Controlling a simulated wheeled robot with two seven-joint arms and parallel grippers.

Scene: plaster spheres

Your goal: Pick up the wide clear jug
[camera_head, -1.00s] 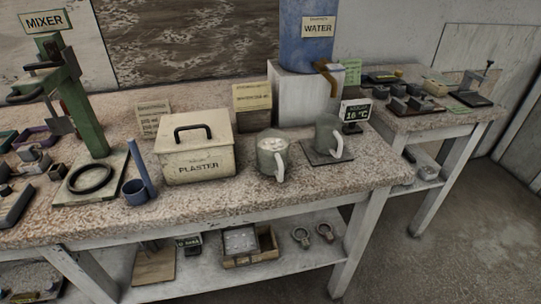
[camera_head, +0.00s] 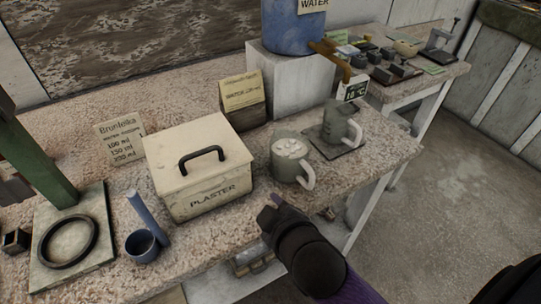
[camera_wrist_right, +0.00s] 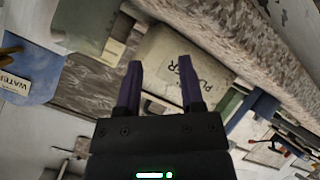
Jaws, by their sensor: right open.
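Two translucent grey-green jugs with pale handles stand on the bench in the head view. The nearer, wider jug (camera_head: 287,160) has white lumpy contents at its top. The other jug (camera_head: 334,125) stands behind it to the right on a dark flat plate (camera_head: 324,148). My right gripper (camera_head: 271,206) reaches in from the lower right, in front of and below the nearer jug, apart from it. In the right wrist view my right gripper (camera_wrist_right: 160,80) shows two separated fingers with nothing between them. My left gripper is not in view.
A lidded plaster box (camera_head: 190,150) stands left of the nearer jug. A blue water container (camera_head: 292,30) on a white block (camera_head: 290,85) is behind. A small temperature display (camera_head: 352,89) stands beside the farther jug.

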